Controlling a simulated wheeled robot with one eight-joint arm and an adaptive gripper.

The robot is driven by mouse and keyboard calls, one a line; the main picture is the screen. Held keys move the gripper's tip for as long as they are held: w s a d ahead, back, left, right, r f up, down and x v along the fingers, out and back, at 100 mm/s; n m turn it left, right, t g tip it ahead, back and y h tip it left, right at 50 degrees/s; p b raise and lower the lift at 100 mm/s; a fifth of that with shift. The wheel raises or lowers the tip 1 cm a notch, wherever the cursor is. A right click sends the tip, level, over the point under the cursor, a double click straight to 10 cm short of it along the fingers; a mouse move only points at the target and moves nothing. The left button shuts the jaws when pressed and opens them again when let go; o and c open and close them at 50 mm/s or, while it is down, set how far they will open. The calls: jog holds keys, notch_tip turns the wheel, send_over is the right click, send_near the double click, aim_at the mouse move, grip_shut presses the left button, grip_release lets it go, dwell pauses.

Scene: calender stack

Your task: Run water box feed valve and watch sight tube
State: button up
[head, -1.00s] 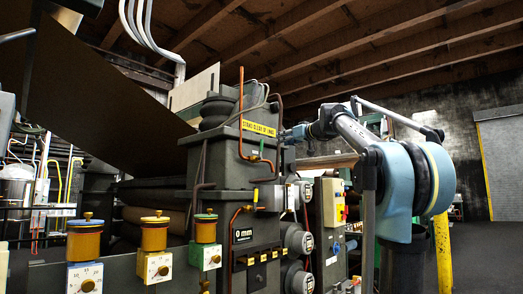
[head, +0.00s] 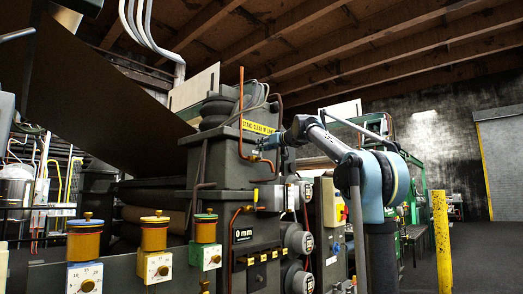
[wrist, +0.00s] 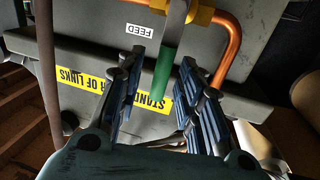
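The feed valve (wrist: 201,14) is a brass body on a copper pipe, beside a white FEED label (wrist: 141,30) on the grey machine. Its metal lever has a green grip (wrist: 165,78) that points down towards my gripper (wrist: 163,60) in the wrist view. My gripper's blue-padded fingers are open, one on each side of the green grip, with gaps showing. In the head view my gripper (head: 271,142) is at the copper pipe, small and partly merged with the valve. I cannot pick out the sight tube or any water level.
A yellow warning strip (wrist: 150,102) lies behind the fingers. The copper pipe (wrist: 233,50) bends close to the right finger. In the head view, dials and boxes (head: 298,238) line the machine below my arm. A yellow post (head: 441,240) stands to the right, with open floor beyond.

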jog(key=shift+x, duration=0.95)
jog(key=shift+c, duration=0.6)
grip_shut()
